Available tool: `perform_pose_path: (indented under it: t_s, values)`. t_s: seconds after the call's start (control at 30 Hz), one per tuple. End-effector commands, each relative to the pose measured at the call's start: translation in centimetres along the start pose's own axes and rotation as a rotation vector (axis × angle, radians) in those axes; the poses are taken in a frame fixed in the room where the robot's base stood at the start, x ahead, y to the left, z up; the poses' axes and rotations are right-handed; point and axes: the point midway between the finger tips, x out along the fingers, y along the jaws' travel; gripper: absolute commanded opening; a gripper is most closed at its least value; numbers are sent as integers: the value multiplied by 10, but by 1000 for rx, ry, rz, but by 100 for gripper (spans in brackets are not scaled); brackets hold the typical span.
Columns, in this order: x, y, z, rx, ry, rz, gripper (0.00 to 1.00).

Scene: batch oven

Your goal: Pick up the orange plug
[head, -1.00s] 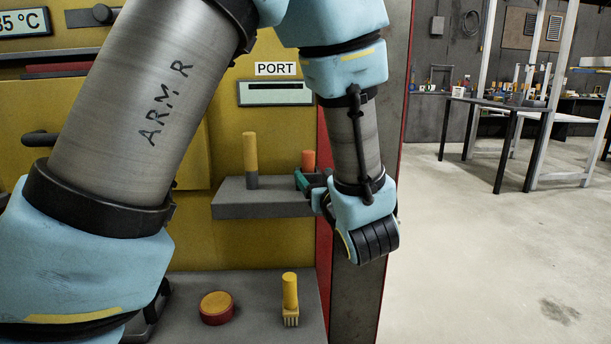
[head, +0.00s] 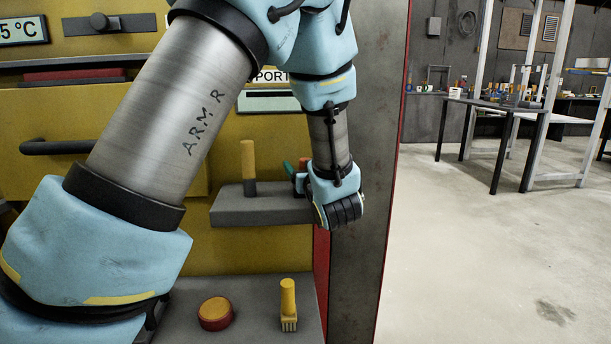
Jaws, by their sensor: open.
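The orange plug (head: 304,162) is at the right end of the grey shelf (head: 255,210) on the yellow oven front. Only a small orange-red sliver of it shows; the rest is hidden behind my wrist. My gripper (head: 297,176) is at that end of the shelf, mostly hidden by the wrist. A green finger part shows just left of the plug. The gripper is open. I cannot tell whether the plug stands between the fingers or whether they touch it.
A yellow peg (head: 248,165) stands on the shelf left of my gripper. Below, a red-and-yellow button (head: 215,311) and a yellow-handled brush (head: 288,303) are on a grey ledge. A grey post (head: 365,200) rises close to the right. Open floor lies beyond it.

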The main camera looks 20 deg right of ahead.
Motion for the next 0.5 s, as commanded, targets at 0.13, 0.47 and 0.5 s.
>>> perform_pose_path:
  t_s: [0.13, 0.47, 0.5]
  values:
    - [0, 0, 0, 0, 0, 0, 70]
    - [-1, 0, 0, 0, 0, 0, 32]
    - [-1, 0, 0, 0, 0, 0, 28]
